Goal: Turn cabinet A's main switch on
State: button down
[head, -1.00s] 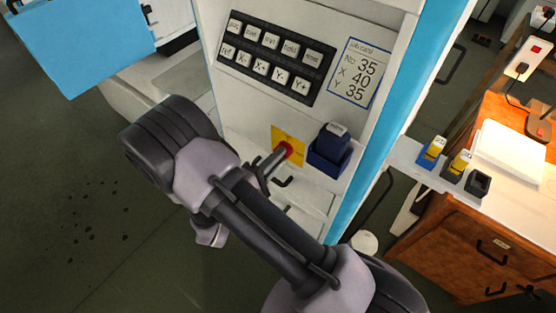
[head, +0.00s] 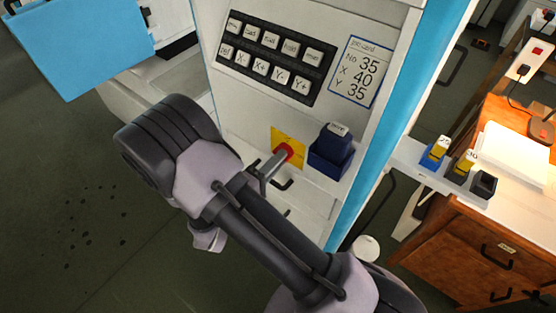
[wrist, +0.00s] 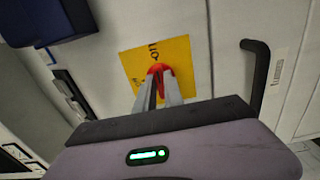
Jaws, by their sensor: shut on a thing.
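The main switch is a red knob (head: 284,152) on a yellow plate (head: 287,137), low on the front of the white and blue cabinet (head: 270,120). In the wrist view the red knob (wrist: 161,74) sits on the yellow plate (wrist: 180,60), which carries black lettering that I cannot fully read. My gripper (wrist: 160,84) is shut on the red knob, one finger on each side. In the head view my gripper (head: 277,160) reaches the knob from the lower left, and my arm hides part of the cabinet's lower front.
A dark blue holder (head: 330,152) is fixed just right of the switch. A black handle (wrist: 255,75) stands out close to the plate. A keypad (head: 275,58) and job card (head: 359,70) are above. A wooden desk (head: 470,240) stands at right.

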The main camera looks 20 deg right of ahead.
jog(key=c, duration=1.5)
grip_release()
jog(key=shift+o, duration=0.2)
jog(key=p+v, duration=0.3)
jog(key=v, duration=1.4)
jog(key=shift+s+a+p, duration=0.15)
jog(key=shift+p, duration=0.15)
jog(key=shift+r, duration=0.1)
